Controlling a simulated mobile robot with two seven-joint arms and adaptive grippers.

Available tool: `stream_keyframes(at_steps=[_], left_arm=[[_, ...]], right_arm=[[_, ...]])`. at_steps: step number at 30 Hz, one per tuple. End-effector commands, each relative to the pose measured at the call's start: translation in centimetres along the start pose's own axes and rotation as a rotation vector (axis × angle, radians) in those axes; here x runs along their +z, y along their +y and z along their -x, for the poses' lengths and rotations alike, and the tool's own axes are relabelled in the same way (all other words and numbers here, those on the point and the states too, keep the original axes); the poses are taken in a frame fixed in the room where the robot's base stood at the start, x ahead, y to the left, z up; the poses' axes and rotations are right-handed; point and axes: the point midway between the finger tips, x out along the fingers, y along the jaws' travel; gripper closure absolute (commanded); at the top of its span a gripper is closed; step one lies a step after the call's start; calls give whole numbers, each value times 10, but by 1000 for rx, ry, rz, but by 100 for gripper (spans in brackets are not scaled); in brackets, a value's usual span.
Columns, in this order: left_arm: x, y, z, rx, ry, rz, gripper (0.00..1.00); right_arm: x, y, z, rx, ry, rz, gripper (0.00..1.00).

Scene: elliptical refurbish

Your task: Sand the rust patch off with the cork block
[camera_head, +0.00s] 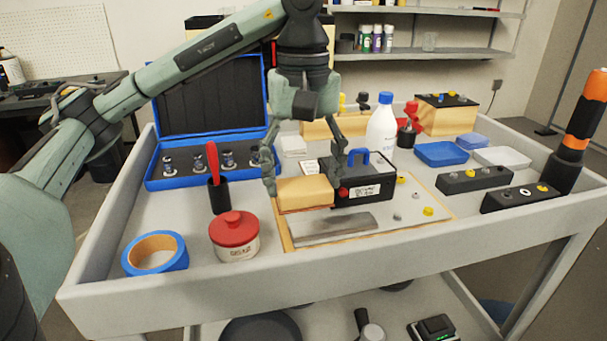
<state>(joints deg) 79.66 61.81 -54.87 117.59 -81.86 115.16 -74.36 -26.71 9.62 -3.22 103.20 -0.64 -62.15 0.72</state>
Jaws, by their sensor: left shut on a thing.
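My left gripper (305,188) reaches down over the middle of the cart and is shut on the tan cork block (304,195), one finger on each side. The block is over the left back part of a wood-edged board with a pale top (408,213). A thin reddish edge shows along the block's underside. I cannot tell whether the block touches the surface below. A dull grey metal strip (333,229) lies on the board just in front of the block. No rust patch can be made out; the block may hide it. My right gripper is not in view.
A black box with a blue handle (365,185) stands close right of the block. A red-lidded jar (234,237), blue tape roll (155,254) and black cup with a red-handled tool (219,193) stand left. A white bottle (381,132) stands behind. Raised walls edge the cart.

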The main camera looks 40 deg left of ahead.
Motion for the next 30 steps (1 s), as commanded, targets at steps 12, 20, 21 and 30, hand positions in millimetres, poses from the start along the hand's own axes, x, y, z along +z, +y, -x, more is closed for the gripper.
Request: stream_keyframes(at_steps=[12,20,21,30], left_arm=[[0,0,3,0,0,0,52],[0,0,23,2,2,0,52],[0,0,25,3,3,1,52],[0,0,32,0,0,0,52]], right_arm=[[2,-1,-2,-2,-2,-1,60],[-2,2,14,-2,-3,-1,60],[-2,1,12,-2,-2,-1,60],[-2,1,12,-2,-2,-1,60]])
